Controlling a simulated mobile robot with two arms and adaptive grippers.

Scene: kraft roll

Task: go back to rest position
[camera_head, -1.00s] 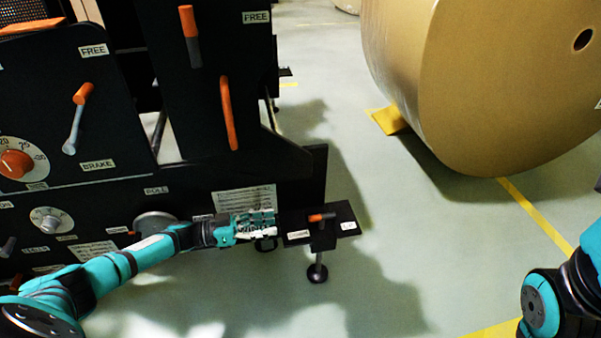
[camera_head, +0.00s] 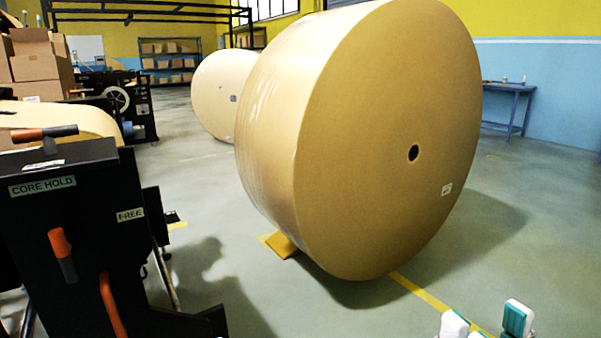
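Two white-and-teal fingertips of my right gripper (camera_head: 485,324) show at the bottom edge, right of centre. They stand apart with nothing seen between them, and the rest of that arm is below the picture. My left gripper is out of view. A large kraft roll (camera_head: 375,150) stands on the floor beyond the fingertips, with a yellow wedge (camera_head: 281,245) at its lower left side. The fingertips look clear of the roll.
The black machine (camera_head: 80,230) with orange-gripped levers and labels CORE HOLD and FREE fills the lower left. A second roll (camera_head: 215,95) stands behind. A blue table (camera_head: 508,105) is by the right wall. Open floor lies around the large roll.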

